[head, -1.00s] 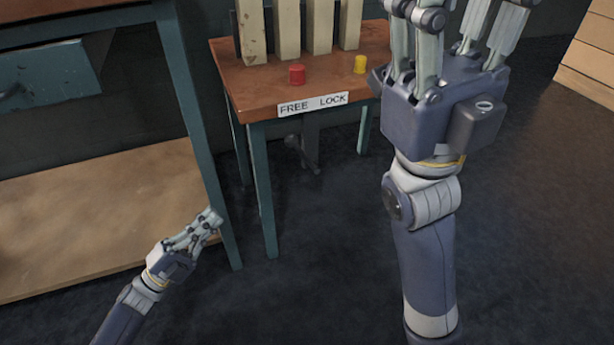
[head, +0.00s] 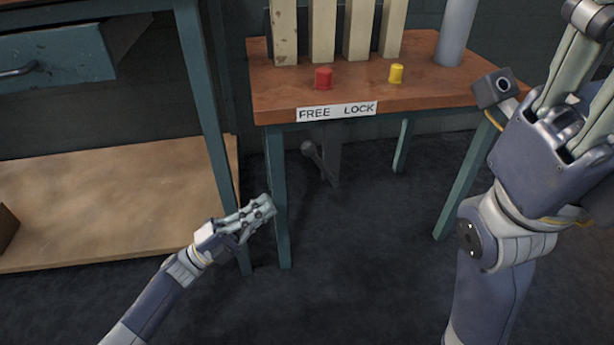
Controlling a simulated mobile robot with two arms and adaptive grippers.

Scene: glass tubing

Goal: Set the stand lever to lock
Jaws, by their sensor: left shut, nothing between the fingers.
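The stand lever (head: 320,161) is dark grey with a round knob and hangs below the front of the small wooden-topped table (head: 350,98). Its knob sits to the left, below the FREE side of the white FREE/LOCK label (head: 336,112). My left gripper (head: 267,206) is shut and empty, low in front of the table's front left leg, below and left of the lever and apart from it. My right gripper (head: 577,95) is raised at the upper right, well away from the lever. Its fingertips are partly cut off by the frame edge.
A red cap (head: 323,78) and a yellow cap (head: 396,73) stand on the table, before several pale upright boards (head: 322,30) and a grey cylinder (head: 457,32). The teal bench with a low shelf (head: 110,205) is at left. The floor below the lever is clear.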

